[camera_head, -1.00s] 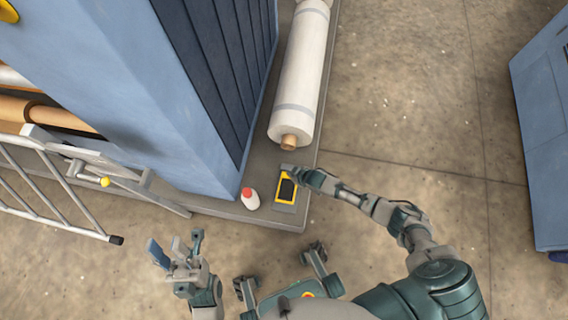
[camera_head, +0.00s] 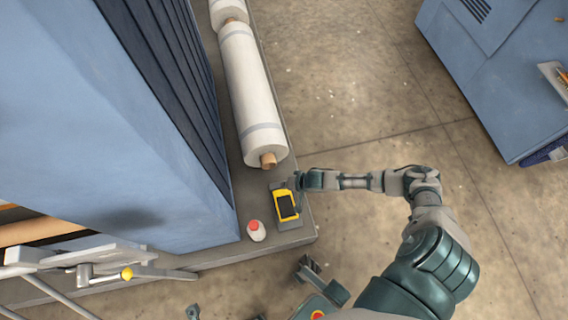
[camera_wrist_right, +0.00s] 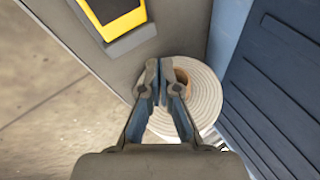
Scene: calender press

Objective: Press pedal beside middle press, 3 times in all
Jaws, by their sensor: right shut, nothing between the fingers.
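The pedal (camera_head: 287,207) is a black pad in a yellow frame on a grey base. It sits on the grey plinth beside the blue press (camera_head: 150,120), and part of it also shows at the top of the right wrist view (camera_wrist_right: 112,14). My right gripper (camera_head: 281,186) is at the pedal's far edge in the head view. In the right wrist view its fingers (camera_wrist_right: 158,72) are together and empty, with the pedal beyond them to the upper left. I cannot tell whether they touch it. Only a tip of what looks like my left gripper (camera_head: 192,312) shows at the bottom edge.
A white roll with a brown core (camera_head: 252,95) lies on the plinth just past the pedal. A white bottle with a red cap (camera_head: 256,231) stands left of the pedal. A grey rail (camera_head: 85,258) is at lower left. Open floor lies right, before another blue machine (camera_head: 500,70).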

